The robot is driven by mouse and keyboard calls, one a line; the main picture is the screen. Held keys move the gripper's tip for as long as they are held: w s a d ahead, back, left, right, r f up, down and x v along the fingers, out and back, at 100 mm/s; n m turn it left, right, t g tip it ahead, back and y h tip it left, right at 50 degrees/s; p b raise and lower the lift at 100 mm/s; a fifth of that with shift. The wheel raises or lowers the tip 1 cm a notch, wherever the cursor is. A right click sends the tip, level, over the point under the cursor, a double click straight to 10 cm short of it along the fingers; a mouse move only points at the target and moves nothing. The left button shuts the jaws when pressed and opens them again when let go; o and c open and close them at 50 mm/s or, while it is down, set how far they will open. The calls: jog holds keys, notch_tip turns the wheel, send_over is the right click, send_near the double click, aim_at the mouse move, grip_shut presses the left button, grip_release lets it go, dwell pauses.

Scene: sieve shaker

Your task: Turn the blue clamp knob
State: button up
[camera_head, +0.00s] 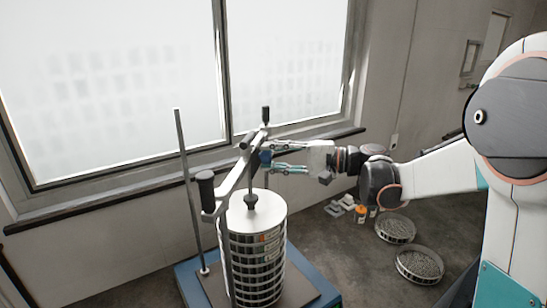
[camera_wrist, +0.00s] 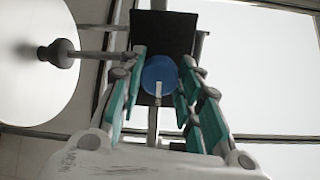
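The blue clamp knob (camera_wrist: 159,75) shows as a round blue disc between my gripper's fingertips in the wrist view. In the wrist view my gripper (camera_wrist: 162,85) has teal-padded fingers on both sides of the knob. Whether the pads touch the knob I cannot tell.
The sieve stack (camera_head: 254,258) stands on the shaker's blue base under the clamp bar (camera_head: 235,176). A vertical rod (camera_head: 188,190) stands left of the stack. Two round sieves with grey contents (camera_head: 420,264) (camera_head: 395,228) sit at the right. A window with a sill is behind.

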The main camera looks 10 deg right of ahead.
jog(key=o, duration=0.4)
jog(key=v, duration=1.2)
